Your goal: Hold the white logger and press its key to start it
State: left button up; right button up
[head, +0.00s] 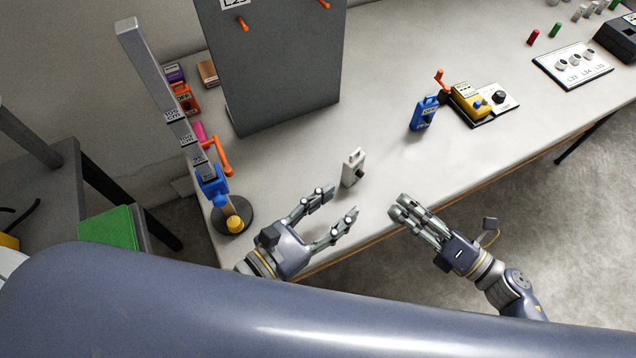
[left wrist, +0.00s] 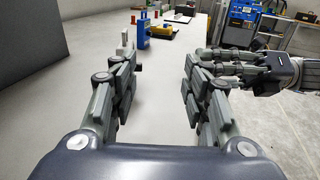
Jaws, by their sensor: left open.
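The white logger (head: 353,168) stands upright on the bench, with a dark round part on its side. My left gripper (head: 341,201) is open and empty at the bench's front edge, its fingertips just short of the logger and apart from it. In the left wrist view the white logger (left wrist: 128,49) shows small beyond the left finger, partly hidden by it. My right gripper (head: 401,207) is to the right, its fingers close together with nothing seen in them. It also shows in the left wrist view (left wrist: 203,62). The logger's key cannot be made out clearly.
A blue device (head: 424,113) and a yellow device (head: 468,101) on a plate stand further right. A grey panel (head: 270,70) rises behind. A post on a round base (head: 232,217) with an orange handle stands at left. The bench around the logger is clear.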

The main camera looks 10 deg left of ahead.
aim_at(351, 157)
pick_arm(q)
jog(key=w+a+r+t, duration=0.1)
jog(key=w+a+r, duration=0.1)
jog(key=w+a, duration=0.15)
jog(key=shift+n+y, duration=0.3)
jog(key=shift+n, duration=0.1)
jog(key=x, duration=1)
jog(key=shift+w+d+r, duration=0.1)
jog(key=shift+w+d, duration=0.15)
grip_shut()
pick_arm(e)
grip_shut()
dwell(0.5)
